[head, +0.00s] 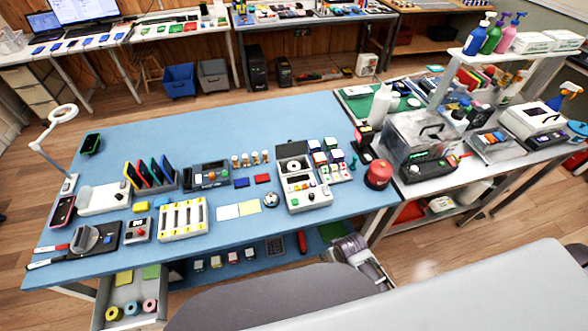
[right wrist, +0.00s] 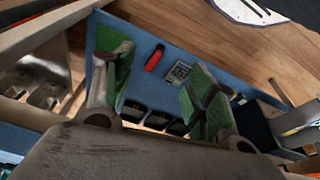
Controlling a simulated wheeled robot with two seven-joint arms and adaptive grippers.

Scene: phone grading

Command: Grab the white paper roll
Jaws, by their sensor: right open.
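A small white roll (head: 294,166) shows in the head view, inside an open-lidded white device (head: 305,193) on the blue table; it looks like the paper roll, but it is too small to be sure. In the right wrist view my right gripper (right wrist: 158,75) is open, its green-padded fingers spread with nothing between them. The white roll does not show clearly in that view. My left gripper is in neither view.
An open drawer (head: 128,295) holds coloured rolls. Beyond my right fingers is a blue surface with a red tool (right wrist: 154,58), a calculator-like thing (right wrist: 179,72) and dark boxes.

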